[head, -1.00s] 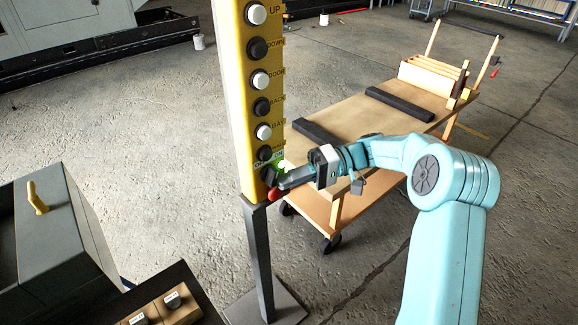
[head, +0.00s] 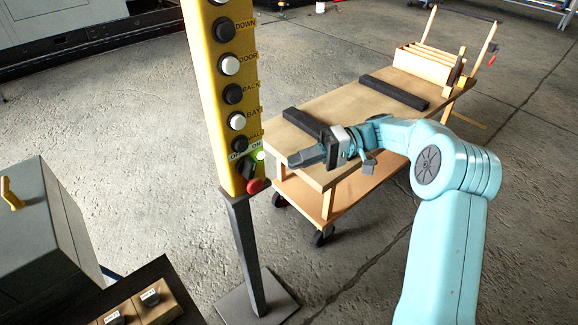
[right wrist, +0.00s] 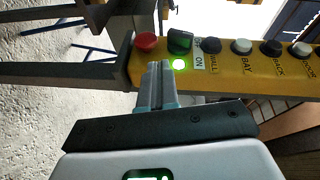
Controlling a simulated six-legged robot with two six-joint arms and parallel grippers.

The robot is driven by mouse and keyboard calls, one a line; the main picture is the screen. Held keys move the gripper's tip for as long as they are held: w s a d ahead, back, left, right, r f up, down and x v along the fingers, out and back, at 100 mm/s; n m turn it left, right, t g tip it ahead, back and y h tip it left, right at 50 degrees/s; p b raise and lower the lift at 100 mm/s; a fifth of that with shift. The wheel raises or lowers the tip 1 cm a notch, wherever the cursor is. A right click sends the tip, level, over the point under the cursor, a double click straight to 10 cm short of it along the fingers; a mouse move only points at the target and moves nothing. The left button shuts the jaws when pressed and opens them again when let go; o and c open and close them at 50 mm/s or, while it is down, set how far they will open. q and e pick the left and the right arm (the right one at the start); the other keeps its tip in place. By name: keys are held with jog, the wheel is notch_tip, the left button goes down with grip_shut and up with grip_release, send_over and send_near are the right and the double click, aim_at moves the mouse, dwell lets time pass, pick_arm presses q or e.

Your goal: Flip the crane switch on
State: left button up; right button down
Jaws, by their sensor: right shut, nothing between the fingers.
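The yellow control panel (head: 215,95) stands on a dark post. Near its bottom is the black crane switch (head: 248,166), under an OFF/ON label, with a lit green lamp (head: 260,155) beside it. In the right wrist view the black switch (right wrist: 180,41) and the glowing green lamp (right wrist: 179,65) lie just beyond the fingertips, by the ON label. My right gripper (head: 296,160) is shut and empty, to the right of the panel, with a visible gap in the head view. In the right wrist view its fingers (right wrist: 160,70) point toward the panel's lower end. My left gripper is not in view.
A red button (head: 257,186) sits at the panel's bottom, below the switch. Several black and white buttons run up the panel. A wooden cart (head: 345,120) with dark bars stands behind my right gripper. A grey box (head: 40,235) is at the left.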

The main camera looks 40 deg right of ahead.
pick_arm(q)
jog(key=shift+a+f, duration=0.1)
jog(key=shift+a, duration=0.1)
pick_arm(e)
jog(key=s+d+r, duration=0.1)
jog(key=d+r, duration=0.1)
jog(key=d, duration=0.3)
jog(key=shift+s+d, duration=0.25)
jog(key=shift+s, duration=0.05)
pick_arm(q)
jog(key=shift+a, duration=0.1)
pick_arm(e)
jog(key=shift+a+r, duration=0.1)
